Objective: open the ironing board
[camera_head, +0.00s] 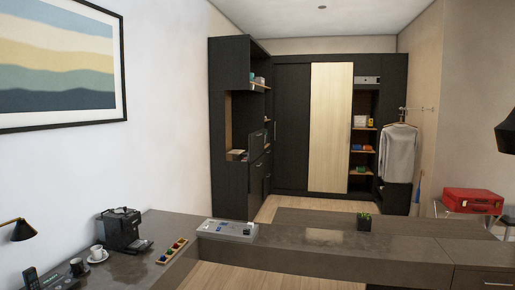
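I cannot make out an ironing board in the head view. The far wardrobe (291,130) has dark panels and one pale wood panel (331,128), which looks closed. Open shelves with small items stand to the right of the pale panel. Neither of my grippers is in view.
A red case (472,201) sits at right. A grey shirt (398,154) hangs near the wardrobe. Wooden floor (285,203) shows beyond.

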